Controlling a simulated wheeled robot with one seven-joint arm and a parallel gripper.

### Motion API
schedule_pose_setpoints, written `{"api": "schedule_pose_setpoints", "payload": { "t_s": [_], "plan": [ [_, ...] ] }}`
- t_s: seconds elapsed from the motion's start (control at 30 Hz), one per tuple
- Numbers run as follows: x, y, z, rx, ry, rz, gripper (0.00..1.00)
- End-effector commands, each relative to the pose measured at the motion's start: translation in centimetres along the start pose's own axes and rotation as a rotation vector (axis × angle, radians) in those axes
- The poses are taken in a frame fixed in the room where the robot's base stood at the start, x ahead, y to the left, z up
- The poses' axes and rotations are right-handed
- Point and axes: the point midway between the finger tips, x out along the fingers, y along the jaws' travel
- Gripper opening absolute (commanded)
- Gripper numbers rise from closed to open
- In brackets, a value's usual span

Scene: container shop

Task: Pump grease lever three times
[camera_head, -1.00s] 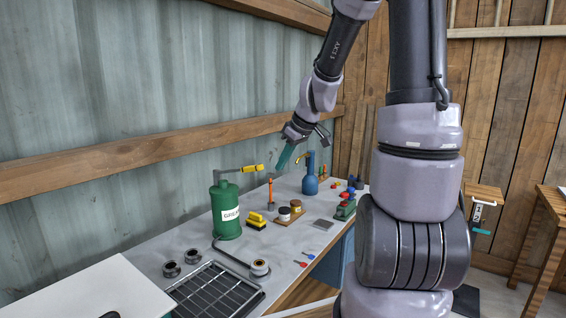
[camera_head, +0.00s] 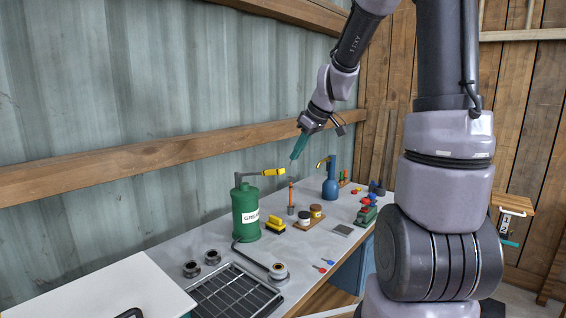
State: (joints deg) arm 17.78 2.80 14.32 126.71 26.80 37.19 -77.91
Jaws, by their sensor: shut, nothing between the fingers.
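The green grease pump (camera_head: 246,215) stands upright on the workbench, with a label on its front and a hose at its base. Its lever (camera_head: 270,172) sticks out to the right from the top, about level, and ends in a yellow grip. My gripper (camera_head: 294,157) has teal fingers that are shut and empty. In the picture it hangs just above and to the right of the yellow grip, pointing down. A small gap shows between the fingertips and the grip, and I cannot tell the difference in depth.
An upright orange tool (camera_head: 291,195) stands just below my fingertips. A black grid tray (camera_head: 238,292) lies in front. A corrugated wall stands behind.

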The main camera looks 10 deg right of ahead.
Motion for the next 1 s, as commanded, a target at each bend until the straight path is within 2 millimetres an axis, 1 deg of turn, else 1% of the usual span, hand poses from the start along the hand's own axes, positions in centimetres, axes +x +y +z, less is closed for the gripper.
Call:
{"api": "schedule_pose_setpoints", "payload": {
  "t_s": [0.03,0.1,0.23,0.37,0.5,0.63,0.87,1.0],
  "plan": [
    [-0.6,-0.1,-1.5,-0.010,0.004,-0.003,0.00],
    [-1.5,-0.2,-3.2,-0.011,0.002,-0.005,0.00],
    [-3.2,-0.2,-5.7,-0.006,-0.006,-0.004,0.00],
    [-4.5,-0.2,-7.3,0.001,-0.014,0.002,0.00],
    [-5.2,-0.1,-8.0,0.008,-0.019,0.007,0.00],
    [-5.3,-0.1,-8.1,0.011,-0.022,0.008,0.00],
    [-5.3,-0.1,-8.1,0.011,-0.021,0.008,0.00],
    [-4.5,-0.2,-8.0,0.011,-0.022,0.006,0.00]
  ]
}}
